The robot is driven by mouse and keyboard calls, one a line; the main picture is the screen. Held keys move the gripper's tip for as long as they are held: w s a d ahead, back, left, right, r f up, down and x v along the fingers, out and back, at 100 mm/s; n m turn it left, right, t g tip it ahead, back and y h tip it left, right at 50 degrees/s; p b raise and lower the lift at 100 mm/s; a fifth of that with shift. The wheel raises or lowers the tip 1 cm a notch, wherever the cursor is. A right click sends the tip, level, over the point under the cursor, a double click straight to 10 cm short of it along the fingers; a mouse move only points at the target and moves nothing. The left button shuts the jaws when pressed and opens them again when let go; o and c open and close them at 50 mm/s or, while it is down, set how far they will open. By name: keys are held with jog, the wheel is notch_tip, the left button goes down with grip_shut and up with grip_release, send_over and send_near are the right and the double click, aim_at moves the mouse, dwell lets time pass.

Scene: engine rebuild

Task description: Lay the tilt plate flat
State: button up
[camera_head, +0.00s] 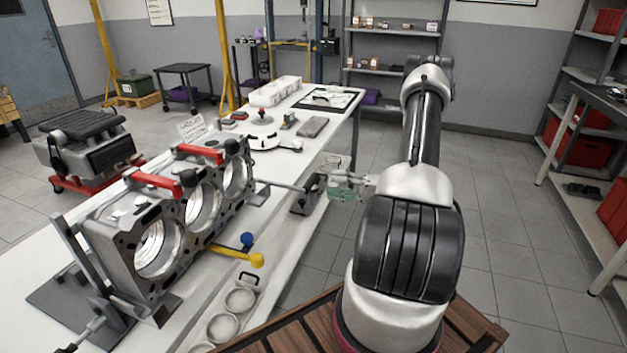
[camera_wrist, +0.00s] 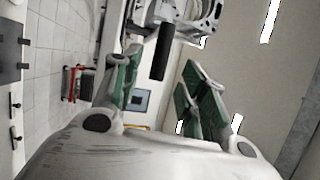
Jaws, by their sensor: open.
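The engine block (camera_head: 165,225) stands tilted on a fixture on the white bench, its large bores facing the front. I cannot clearly tell which part is the tilt plate; a shaft runs from the block to a dark bracket (camera_head: 306,196) at the bench's right edge. My gripper (camera_head: 346,182) is open beside this bracket, off the bench edge. In the wrist view, my gripper (camera_wrist: 162,68) has its green-padded fingers spread. A black cylindrical handle (camera_wrist: 161,52) shows between them, with no finger visibly closed on it. Grey metal parts (camera_wrist: 195,20) show beyond.
A lever with a yellow knob (camera_head: 257,260) and a blue knob (camera_head: 247,239) stick out right of the block. A tray with round cups (camera_head: 248,282) lies at the front. Red clamps (camera_head: 150,181) sit on the block.

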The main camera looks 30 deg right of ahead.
aim_at(311, 182)
jog(key=shift+n, duration=0.3)
jog(key=shift+x, duration=3.9)
jog(key=shift+r, duration=0.1)
grip_shut()
